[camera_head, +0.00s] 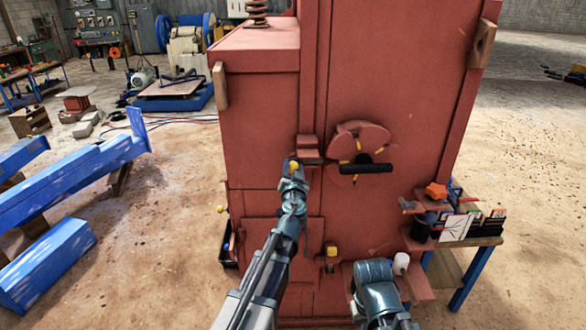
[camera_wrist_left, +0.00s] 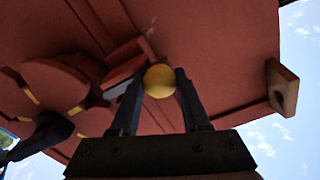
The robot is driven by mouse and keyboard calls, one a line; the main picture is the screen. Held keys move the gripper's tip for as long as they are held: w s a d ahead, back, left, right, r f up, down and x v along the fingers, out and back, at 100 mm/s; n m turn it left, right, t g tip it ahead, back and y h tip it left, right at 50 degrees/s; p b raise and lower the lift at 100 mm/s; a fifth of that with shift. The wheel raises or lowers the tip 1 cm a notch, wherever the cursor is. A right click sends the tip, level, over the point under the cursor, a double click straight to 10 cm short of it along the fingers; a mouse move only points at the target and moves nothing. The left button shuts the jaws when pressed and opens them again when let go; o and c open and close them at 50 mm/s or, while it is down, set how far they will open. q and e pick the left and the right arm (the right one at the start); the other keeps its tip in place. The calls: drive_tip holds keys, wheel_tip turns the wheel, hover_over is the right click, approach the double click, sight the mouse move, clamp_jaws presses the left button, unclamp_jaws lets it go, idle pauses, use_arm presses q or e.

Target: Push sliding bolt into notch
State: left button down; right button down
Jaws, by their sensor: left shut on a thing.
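The sliding bolt has a round yellow knob (camera_wrist_left: 159,80), which sits between the fingers of my left gripper (camera_wrist_left: 158,98) in the left wrist view. In the head view my left gripper (camera_head: 292,168) is shut on this knob at the front of the red machine (camera_head: 262,120). A grey bar end (camera_wrist_left: 118,88) shows beside the knob, close to a red bracket. That bracket (camera_head: 308,143) is just above and right of my gripper in the head view. The gripper hides most of the bolt, and I cannot make out the notch clearly.
A round red plate (camera_head: 362,138) with yellow marks and a black handle (camera_head: 366,168) is right of the bolt. A small side table (camera_head: 465,243) with an orange knob (camera_head: 436,191) stands at the right. My right arm is low in front; its gripper is not visible. Blue beams (camera_head: 75,185) lie left.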

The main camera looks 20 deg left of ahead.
sight(307, 161)
idle(0.5)
use_arm(q)
drive_tip(key=shift+w+d, duration=0.2)
drive_tip(key=shift+d, duration=0.55)
drive_tip(key=shift+w+d, duration=0.2)
drive_tip(key=shift+d, duration=0.5)
drive_tip(key=shift+w+d, duration=0.2)
drive_tip(key=shift+d, duration=0.55)
drive_tip(key=shift+c, duration=1.9)
unclamp_jaws()
drive_tip(key=shift+d, duration=0.15)
drive_tip(key=shift+s, duration=0.25)
drive_tip(key=v, duration=1.3)
drive_tip(key=shift+s, duration=0.1)
